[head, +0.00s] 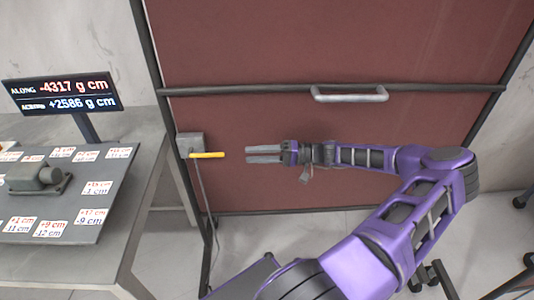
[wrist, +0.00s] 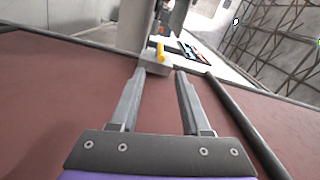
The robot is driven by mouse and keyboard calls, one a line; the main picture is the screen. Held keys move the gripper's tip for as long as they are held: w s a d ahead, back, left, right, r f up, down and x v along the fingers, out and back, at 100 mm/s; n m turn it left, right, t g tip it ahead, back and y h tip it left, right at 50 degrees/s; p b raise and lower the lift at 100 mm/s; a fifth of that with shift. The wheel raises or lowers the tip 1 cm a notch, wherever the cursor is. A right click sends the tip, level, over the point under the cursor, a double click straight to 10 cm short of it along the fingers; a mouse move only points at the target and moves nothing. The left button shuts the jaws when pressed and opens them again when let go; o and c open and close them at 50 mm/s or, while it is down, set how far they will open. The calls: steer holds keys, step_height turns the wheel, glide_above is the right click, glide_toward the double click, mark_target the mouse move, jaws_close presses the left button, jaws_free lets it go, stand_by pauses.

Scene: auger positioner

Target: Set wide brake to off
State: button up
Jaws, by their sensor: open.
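A small grey box with a yellow lever (head: 207,155) is fixed at the left post of the red-brown panel (head: 300,50). I take this to be the wide brake, though no label on it is readable. The lever sticks out to the right in the head view. The yellow lever (wrist: 160,50) and the grey box (wrist: 155,68) also show beyond my fingertips in the wrist view. My gripper (head: 247,154) is open and empty, its fingers pointing left toward the lever with a gap between. The fingers (wrist: 162,72) are parted in the wrist view.
A silver handle (head: 350,94) sits on the panel's crossbar. At left, a grey table (head: 130,215) holds a dark board (head: 80,190) with labelled cards and a display (head: 62,91) reading -4317 and +2586 g cm. A cable hangs below the grey box.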

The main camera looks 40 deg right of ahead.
steer(key=v, duration=0.3)
steer(key=shift+s+d, duration=0.15)
steer(key=shift+d, duration=0.1)
